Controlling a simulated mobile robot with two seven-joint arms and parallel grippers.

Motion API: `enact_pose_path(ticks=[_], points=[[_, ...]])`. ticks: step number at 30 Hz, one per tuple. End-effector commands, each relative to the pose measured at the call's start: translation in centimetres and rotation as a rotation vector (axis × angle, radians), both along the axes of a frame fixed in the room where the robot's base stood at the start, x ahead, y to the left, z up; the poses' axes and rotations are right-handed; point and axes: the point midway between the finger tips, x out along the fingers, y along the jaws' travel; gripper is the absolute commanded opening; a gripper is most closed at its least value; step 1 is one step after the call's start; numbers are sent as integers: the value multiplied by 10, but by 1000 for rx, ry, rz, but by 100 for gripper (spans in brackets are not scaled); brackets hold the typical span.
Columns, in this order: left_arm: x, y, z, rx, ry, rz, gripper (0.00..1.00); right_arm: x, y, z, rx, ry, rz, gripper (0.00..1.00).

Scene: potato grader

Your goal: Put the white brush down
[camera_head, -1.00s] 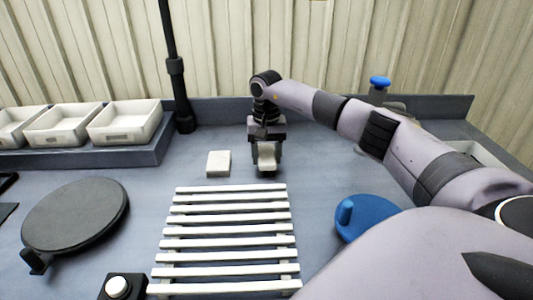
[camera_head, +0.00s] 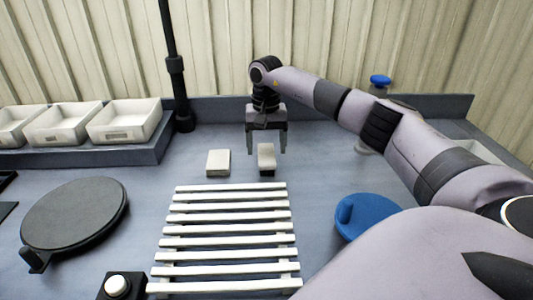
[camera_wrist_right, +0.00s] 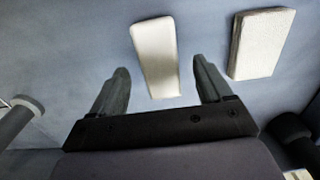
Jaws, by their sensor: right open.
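The white brush (camera_head: 266,157) rests on the grey table behind the slatted rack. My right gripper (camera_head: 266,148) is open just above and behind it, with its fingers apart and clear of the brush. In the right wrist view the brush (camera_wrist_right: 156,55) lies between and beyond the two open fingertips (camera_wrist_right: 162,75), touching neither. My left gripper is in neither view.
A pale block (camera_head: 218,162) lies just left of the brush. A white slatted rack (camera_head: 227,211) is in front. A round dark plate (camera_head: 75,215) is at left, white trays (camera_head: 124,121) stand behind it, and a blue disc (camera_head: 368,218) is at right.

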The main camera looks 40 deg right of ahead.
Motion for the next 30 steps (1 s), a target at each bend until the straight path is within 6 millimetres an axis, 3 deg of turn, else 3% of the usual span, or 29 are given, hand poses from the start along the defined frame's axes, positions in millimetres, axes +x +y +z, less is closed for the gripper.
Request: enact_pose_path(ticks=[6,12,18,30], points=[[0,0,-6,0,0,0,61,1,0,50,0,-5,0,79],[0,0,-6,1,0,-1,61,1,0,80,-1,-2,-1,79],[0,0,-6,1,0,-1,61,1,0,91,-1,-1,0,79],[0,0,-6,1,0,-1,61,1,0,91,0,0,0,79]])
